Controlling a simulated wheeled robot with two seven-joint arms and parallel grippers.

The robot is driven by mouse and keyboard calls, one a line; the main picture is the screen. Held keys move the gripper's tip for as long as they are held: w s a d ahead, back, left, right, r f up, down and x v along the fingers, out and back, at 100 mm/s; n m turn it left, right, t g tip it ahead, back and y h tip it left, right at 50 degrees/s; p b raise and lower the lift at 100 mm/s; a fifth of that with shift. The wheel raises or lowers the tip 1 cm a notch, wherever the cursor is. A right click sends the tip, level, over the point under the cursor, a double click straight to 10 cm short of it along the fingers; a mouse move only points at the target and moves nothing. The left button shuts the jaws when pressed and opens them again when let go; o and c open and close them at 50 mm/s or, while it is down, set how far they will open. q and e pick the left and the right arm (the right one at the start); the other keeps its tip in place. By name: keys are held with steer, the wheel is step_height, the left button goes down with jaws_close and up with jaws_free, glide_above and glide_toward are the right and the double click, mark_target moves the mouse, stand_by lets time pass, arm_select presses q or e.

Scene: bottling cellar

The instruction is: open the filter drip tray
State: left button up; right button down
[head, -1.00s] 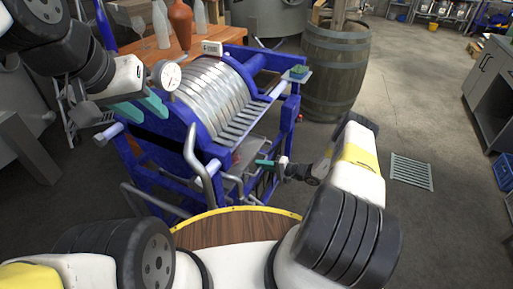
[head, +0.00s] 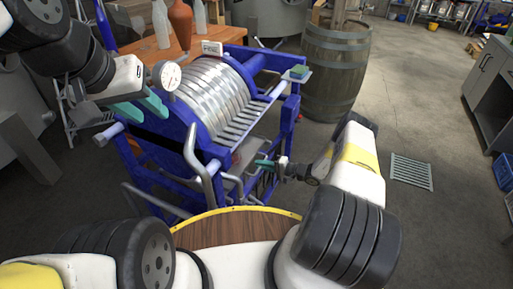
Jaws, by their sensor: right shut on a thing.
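The plate filter (head: 212,98) has a blue frame, a row of silver plates and a round gauge. The grey drip tray (head: 232,180) shows partly in the lower frame, below the plates. Frame bars and a bent pipe hide much of it, so I cannot tell exactly how far out it sits. My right gripper (head: 264,164) is at the tray's right side, low by the frame, shut on what looks like the tray's handle; the grip itself is small and partly hidden. My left gripper (head: 138,108) is open and empty, beside the gauge at the filter's left end.
A wooden barrel (head: 335,68) stands behind the filter on the right. A wooden table (head: 180,48) with bottles is behind it on the left. A floor grate (head: 411,171) lies at the right. The floor between the grate and barrel is clear.

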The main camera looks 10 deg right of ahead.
steer(key=shift+s+d, duration=0.1)
steer(key=shift+d, duration=0.05)
steer(key=f+v, duration=0.2)
steer(key=v, duration=1)
steer(key=d+f+v, duration=0.1)
steer(key=f+v, duration=0.2)
steer(key=v, duration=1)
steer(key=shift+s, duration=0.3)
steer(key=c, duration=1.5)
jaws_free()
steer(key=shift+a, duration=0.1)
steer(key=v, duration=0.7)
steer(key=shift+s+d, duration=0.15)
steer(key=shift+d, duration=0.2)
steer(key=shift+r, duration=0.1)
